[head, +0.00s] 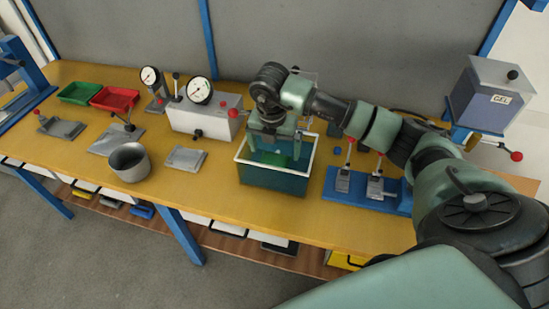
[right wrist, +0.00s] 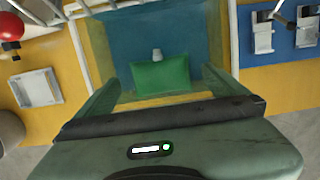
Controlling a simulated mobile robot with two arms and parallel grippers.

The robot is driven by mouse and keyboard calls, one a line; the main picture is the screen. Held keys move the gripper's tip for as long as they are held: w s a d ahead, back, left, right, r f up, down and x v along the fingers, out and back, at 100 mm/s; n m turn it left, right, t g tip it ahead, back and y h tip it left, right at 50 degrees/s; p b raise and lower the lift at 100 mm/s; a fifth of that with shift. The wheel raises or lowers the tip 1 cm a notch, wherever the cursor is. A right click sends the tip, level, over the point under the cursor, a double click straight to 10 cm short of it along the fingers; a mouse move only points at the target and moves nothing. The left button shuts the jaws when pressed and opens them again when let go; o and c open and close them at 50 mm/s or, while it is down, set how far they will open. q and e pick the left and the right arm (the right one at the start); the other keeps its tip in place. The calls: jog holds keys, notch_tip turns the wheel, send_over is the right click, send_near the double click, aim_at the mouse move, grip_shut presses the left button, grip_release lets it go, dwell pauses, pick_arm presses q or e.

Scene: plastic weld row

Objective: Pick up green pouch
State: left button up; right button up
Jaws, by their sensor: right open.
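The green pouch (right wrist: 160,76) lies inside a blue-green bin with a white rim (head: 270,185) on the workbench. In the right wrist view it has a small pale spout at its top edge. In the head view only a bit of the pouch (head: 287,151) shows between my fingers. My right gripper (head: 274,146) points down into the bin from above. Its fingers (right wrist: 160,88) are open, one to each side of the pouch, and nothing is gripped. I cannot tell how far above the pouch the fingertips are. My left gripper is not in view.
A blue base with lever clamps (head: 366,192) stands right of the bin. A flat grey plate (head: 186,158), a metal pot (head: 129,162) and a gauge box (head: 205,112) stand to its left. Red (head: 114,98) and green (head: 79,92) trays lie farther left. The bench front is clear.

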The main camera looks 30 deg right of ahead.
jog(key=shift+w+d+f+p, duration=0.15)
jog(key=shift+f+p, duration=0.1)
jog(key=shift+f, duration=0.75)
jog(key=shift+d+f+p, duration=0.1)
jog(key=shift+f+p, duration=0.15)
jog(key=shift+f, duration=0.7)
jog(key=c, duration=1.3)
jog(key=shift+r, duration=0.1)
notch_tip(320, 180, up, 13)
jog(key=b, duration=0.3)
notch_tip(320, 180, up, 7)
send_over(275, 155)
jog(key=shift+p, duration=0.3)
